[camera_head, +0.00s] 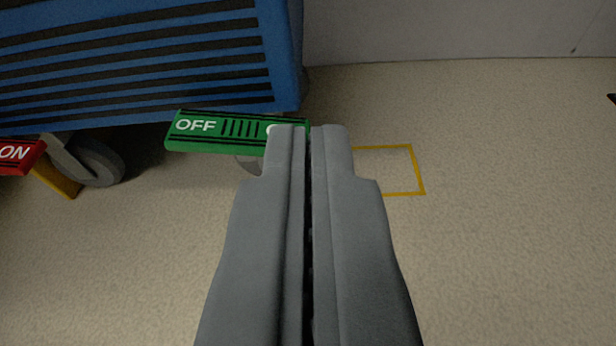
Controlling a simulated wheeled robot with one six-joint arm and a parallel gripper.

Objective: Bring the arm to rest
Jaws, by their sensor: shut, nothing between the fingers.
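My gripper (309,130) reaches up from the bottom middle of the view, its two grey fingers shut together with nothing between them. Its tips overlap the right part of a green pedal (205,143) marked OFF and hide some of its lettering. I cannot tell whether the tips touch the pedal.
A blue cart (130,55) with dark slots fills the upper left. A red pedal (18,157) marked ON and a grey caster (95,162) are at left. A yellow outline (420,175) marks the floor at right.

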